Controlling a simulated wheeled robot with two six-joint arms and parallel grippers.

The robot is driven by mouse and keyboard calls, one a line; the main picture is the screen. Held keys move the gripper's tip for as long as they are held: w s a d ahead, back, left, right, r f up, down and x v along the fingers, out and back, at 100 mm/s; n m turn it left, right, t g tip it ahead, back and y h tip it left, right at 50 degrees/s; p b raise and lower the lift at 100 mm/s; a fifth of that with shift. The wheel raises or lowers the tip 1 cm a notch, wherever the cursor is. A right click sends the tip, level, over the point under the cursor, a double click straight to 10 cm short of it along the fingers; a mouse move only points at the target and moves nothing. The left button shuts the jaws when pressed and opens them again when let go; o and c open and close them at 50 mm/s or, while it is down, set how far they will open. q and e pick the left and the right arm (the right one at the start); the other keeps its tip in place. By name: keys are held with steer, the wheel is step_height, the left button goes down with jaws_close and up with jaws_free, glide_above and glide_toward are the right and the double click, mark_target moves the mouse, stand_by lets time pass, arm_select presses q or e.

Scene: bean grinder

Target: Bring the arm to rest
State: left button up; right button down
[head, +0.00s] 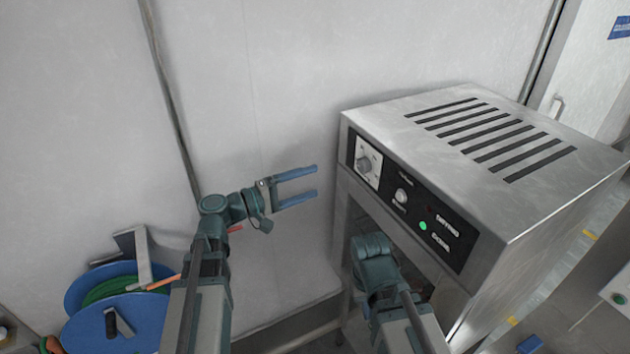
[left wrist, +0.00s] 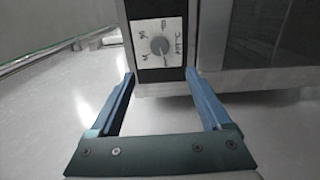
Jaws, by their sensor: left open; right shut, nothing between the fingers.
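My left gripper (head: 316,182) is open and empty in the head view, its two blue fingers pointing right toward the steel machine's control panel. In the left wrist view the fingers (left wrist: 160,85) are spread apart, with the dial plate and knob (left wrist: 158,46) of the machine seen beyond and between them. The knob also shows in the head view (head: 366,163). The fingers look apart from the knob. My right arm (head: 375,268) is in front of the machine at the lower middle; its gripper is hidden in the head view.
The steel machine (head: 500,140) has a slotted top, a second knob (head: 402,195) and a green light (head: 423,226). A blue reel (head: 90,330) stands at lower left. A pale wall (head: 270,80) is behind the left arm. Free room lies between the wall and the left arm.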

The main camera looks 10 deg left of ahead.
arm_select(q)
steer(key=shift+f, duration=0.1)
stand_by(0.3)
steer(key=s+d+f+m+g+y+b, duration=0.2)
steer(key=s+d+f+g+b, duration=0.15)
steer(key=f, duration=0.45)
steer(key=s+d+f+m+g+y+b, duration=0.2)
steer(key=s+d+f+m+b, duration=0.15)
steer(key=f, duration=0.55)
steer(key=s+d+f+m+g+y+b, duration=0.1)
steer(key=s+d+f+g+y+b, duration=0.2)
steer(key=f, duration=0.5)
steer(key=s+a+f+m+g+y+b, duration=0.1)
steer(key=s+a+f+m+y+b, duration=0.1)
steer(key=f, duration=0.5)
steer(key=s+a+f+m+g+y+b, duration=0.1)
steer(key=s+a+f+m+y+b, duration=0.1)
steer(key=s+f+y+b, duration=0.3)
step_height(320, 180, down, 2)
steer(key=shift+s+a+f+m+y, duration=0.1)
steer(key=shift+s+a+m+y, duration=0.2)
steer(key=shift+s+y, duration=0.6)
steer(key=shift+w+d, duration=0.1)
steer(key=shift+d, duration=0.05)
